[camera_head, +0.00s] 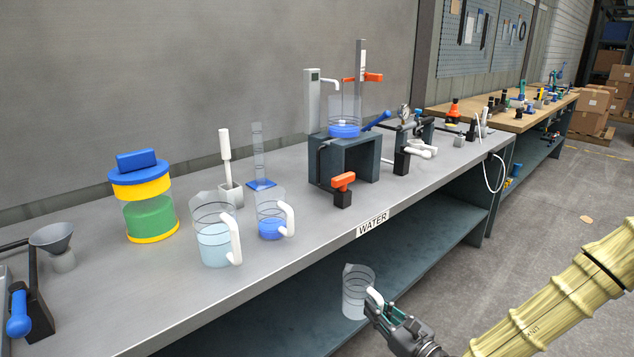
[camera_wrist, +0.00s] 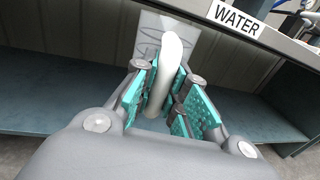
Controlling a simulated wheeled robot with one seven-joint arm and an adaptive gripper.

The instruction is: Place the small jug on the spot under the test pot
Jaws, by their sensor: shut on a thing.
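My gripper (camera_head: 376,304) is shut on the white handle (camera_wrist: 172,70) of a clear jug (camera_head: 355,296), which looks like the small jug. The jug is upright or nearly so, held in front of the bench, below the level of its top. In the wrist view the handle sits between the teal finger pads and hides much of the jug (camera_wrist: 150,40). A clear pot with blue at its bottom (camera_head: 344,117), apparently the test pot, stands on a dark block stand (camera_head: 345,160). An orange-handled tap (camera_head: 343,186) is at the stand's front. I cannot make out a marked spot.
On the bench (camera_head: 330,222) stand a jug of pale liquid (camera_head: 213,243), a jug of blue liquid (camera_head: 270,222), a measuring cylinder (camera_head: 259,155) and a green-yellow container (camera_head: 150,215). The bench's front edge carries a WATER label (camera_head: 373,224). A lower shelf (camera_head: 300,318) lies behind the held jug.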

